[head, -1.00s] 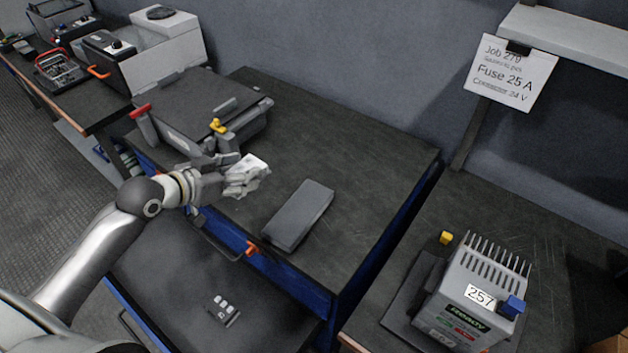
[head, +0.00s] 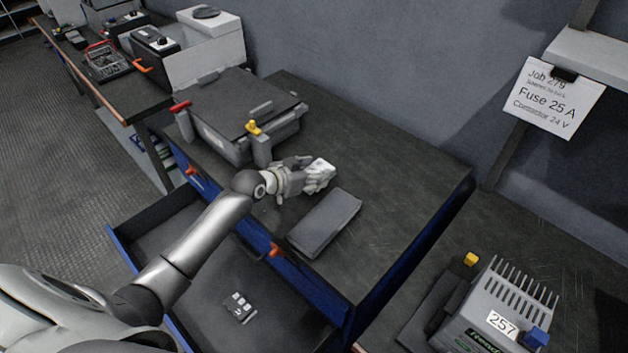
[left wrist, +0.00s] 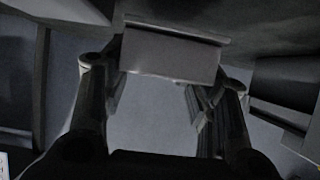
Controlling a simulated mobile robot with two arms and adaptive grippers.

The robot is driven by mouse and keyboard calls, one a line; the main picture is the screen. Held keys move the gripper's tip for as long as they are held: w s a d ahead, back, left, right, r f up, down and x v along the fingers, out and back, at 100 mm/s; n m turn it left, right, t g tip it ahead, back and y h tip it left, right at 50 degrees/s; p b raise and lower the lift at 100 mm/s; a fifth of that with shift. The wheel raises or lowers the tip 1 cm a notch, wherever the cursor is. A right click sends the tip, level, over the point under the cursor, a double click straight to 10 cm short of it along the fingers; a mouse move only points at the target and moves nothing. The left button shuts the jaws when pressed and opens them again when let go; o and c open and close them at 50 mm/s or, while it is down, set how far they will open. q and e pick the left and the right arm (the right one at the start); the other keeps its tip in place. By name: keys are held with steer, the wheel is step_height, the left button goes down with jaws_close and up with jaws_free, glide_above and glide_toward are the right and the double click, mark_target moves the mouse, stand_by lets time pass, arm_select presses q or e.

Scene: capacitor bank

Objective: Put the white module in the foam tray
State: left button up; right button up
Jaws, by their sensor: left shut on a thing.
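The white module (head: 322,171) is at the tip of my left gripper (head: 308,176), which is shut on it above the workbench. In the left wrist view a pale block (left wrist: 172,52), seemingly the module, spans between the fingers of the left gripper (left wrist: 165,76). A flat dark grey slab-like tray or case (head: 325,223) lies on the bench just below and right of the gripper. I cannot tell for sure whether it is the foam tray; no recesses show in it. My right gripper is not in view.
A large grey case with red and yellow clamps (head: 225,110) stands left on the bench. An open drawer (head: 185,265) below holds small white-marked parts (head: 238,306). A finned unit labelled 257 (head: 500,305) stands at right. The bench's back right (head: 400,165) is clear.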

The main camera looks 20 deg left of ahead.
arm_select(q)
steer(key=shift+w+d+f, duration=0.15)
steer(key=shift+w+f, duration=0.1)
steer(key=shift+w, duration=0.05)
steer(key=shift+f, duration=1.45)
steer(key=shift+f, duration=0.15)
steer(key=o, duration=1)
steer(key=shift+s, duration=0.1)
steer(key=shift+c, duration=0.2)
